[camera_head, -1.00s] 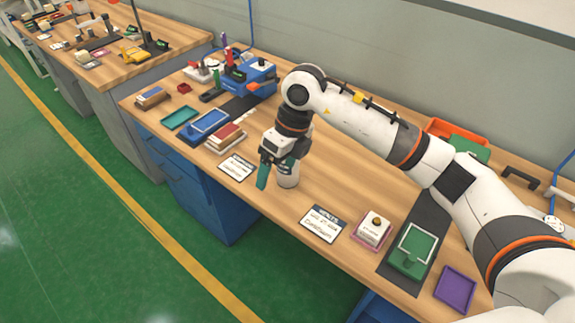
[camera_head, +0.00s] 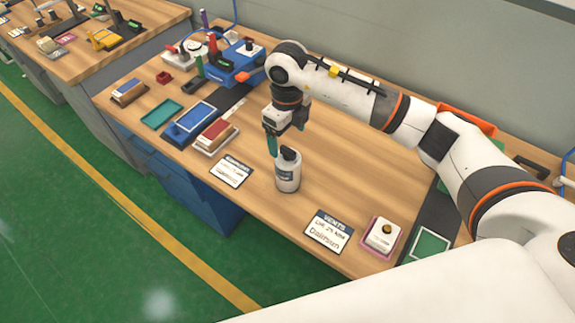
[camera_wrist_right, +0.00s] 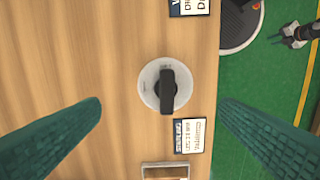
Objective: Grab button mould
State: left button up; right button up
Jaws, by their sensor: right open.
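No part is plainly marked as the button mould. My right gripper (camera_head: 280,142) is open and empty, pointing down just behind a white bottle with a black top (camera_head: 287,175). In the right wrist view the bottle (camera_wrist_right: 151,88) is seen from above, and the teal fingers (camera_wrist_right: 160,108) are spread wide to either side. My left gripper is not in view.
Label cards (camera_head: 231,170) lie along the bench's front edge. Red and blue blocks (camera_head: 214,136) and a teal tray (camera_head: 161,113) are at the left. A green-topped piece (camera_head: 429,246) is at the right, partly hidden. The wooden bench (camera_head: 345,165) is clear right of the bottle.

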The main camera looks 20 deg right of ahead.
aim_at(288, 149)
jog(key=shift+f, duration=0.7)
jog(key=f+p, duration=0.1)
jog(key=f, duration=0.1)
jog(key=s+f+p, duration=0.1)
jog(key=f, duration=0.1)
jog(key=shift+a+f+p, duration=0.1)
jog(key=shift+f+p, duration=0.05)
jog(key=shift+p, duration=0.15)
jog(key=shift+f, duration=0.5)
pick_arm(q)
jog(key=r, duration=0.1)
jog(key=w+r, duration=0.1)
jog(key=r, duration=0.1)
pick_arm(e)
jog(key=shift+w, duration=0.1)
grip_shut()
jog(key=shift+r, duration=0.15)
